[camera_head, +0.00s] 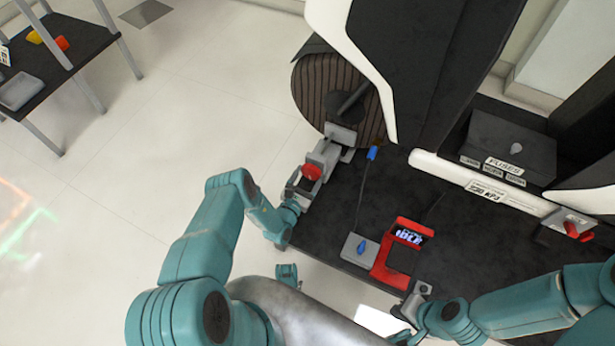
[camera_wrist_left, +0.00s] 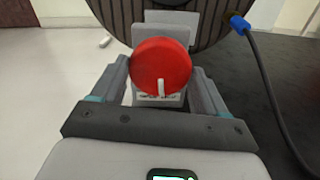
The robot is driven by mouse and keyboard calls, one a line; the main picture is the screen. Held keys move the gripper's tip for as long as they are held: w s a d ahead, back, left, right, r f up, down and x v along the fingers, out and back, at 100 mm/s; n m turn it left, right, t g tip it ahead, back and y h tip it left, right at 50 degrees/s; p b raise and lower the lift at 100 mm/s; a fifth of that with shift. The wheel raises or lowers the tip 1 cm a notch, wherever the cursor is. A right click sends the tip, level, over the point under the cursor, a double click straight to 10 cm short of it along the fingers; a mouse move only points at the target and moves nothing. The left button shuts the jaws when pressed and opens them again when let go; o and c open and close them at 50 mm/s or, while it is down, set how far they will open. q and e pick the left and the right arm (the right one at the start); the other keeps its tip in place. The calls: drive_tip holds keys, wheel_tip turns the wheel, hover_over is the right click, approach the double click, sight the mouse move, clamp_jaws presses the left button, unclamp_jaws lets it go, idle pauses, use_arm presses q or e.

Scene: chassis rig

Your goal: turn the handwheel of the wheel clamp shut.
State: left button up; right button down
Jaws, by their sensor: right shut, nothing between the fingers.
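The red handwheel (camera_head: 311,172) of the grey wheel clamp (camera_head: 327,152) sits beside the brown ribbed wheel (camera_head: 335,95). In the left wrist view the handwheel (camera_wrist_left: 160,64) faces me, with a white mark pointing down. My left gripper (camera_head: 303,186) is at the handwheel, and its fingers stand on either side of it in the wrist view (camera_wrist_left: 160,82). I cannot tell whether they press on it or are just apart from its rim. My right gripper (camera_head: 412,304) is shut and empty near the dark surface's front edge.
A blue-ended cable (camera_head: 372,153) runs near the clamp.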

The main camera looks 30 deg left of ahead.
use_arm(q)
drive_tip(key=shift+m, duration=0.8)
drive_tip(key=o, duration=1.1)
